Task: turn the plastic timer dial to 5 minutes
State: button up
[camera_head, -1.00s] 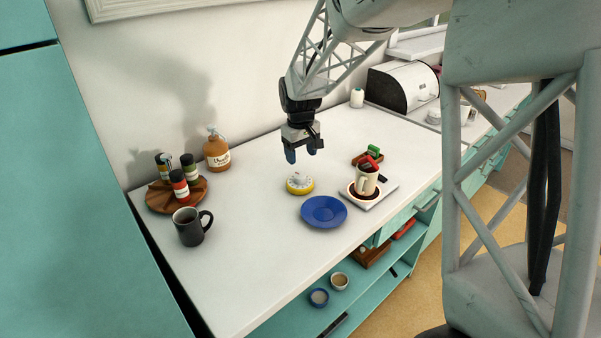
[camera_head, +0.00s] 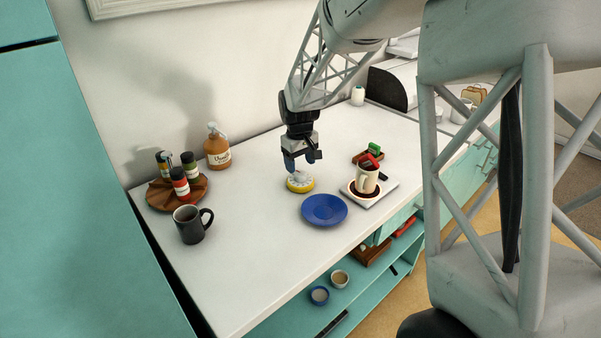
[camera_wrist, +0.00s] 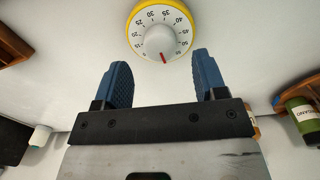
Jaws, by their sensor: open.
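The plastic timer (camera_head: 300,183) is a round yellow-rimmed dial lying on the white counter. In the wrist view the timer (camera_wrist: 134,32) shows a white face with black numbers and a pale central knob (camera_wrist: 160,42). A red mark on the knob points toward the bottom of the picture; the number beside it is too small to read surely. My gripper (camera_head: 303,162) hangs just above the timer, blue fingers down. In the wrist view my gripper (camera_wrist: 160,75) is open and empty, its two fingers apart, with the dial beyond the fingertips. I see no contact with the knob.
A blue plate (camera_head: 324,210) lies just in front of the timer. A cream mug (camera_head: 366,180) stands on a scale-like tray (camera_head: 385,193) to the right. A dark mug (camera_head: 190,228), a wooden turntable (camera_head: 158,203) with jars and an amber bottle (camera_head: 217,150) stand left. Counter left of the timer is clear.

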aim_at(301, 173)
jog(key=shift+f, duration=2)
jog(key=c, duration=0.9)
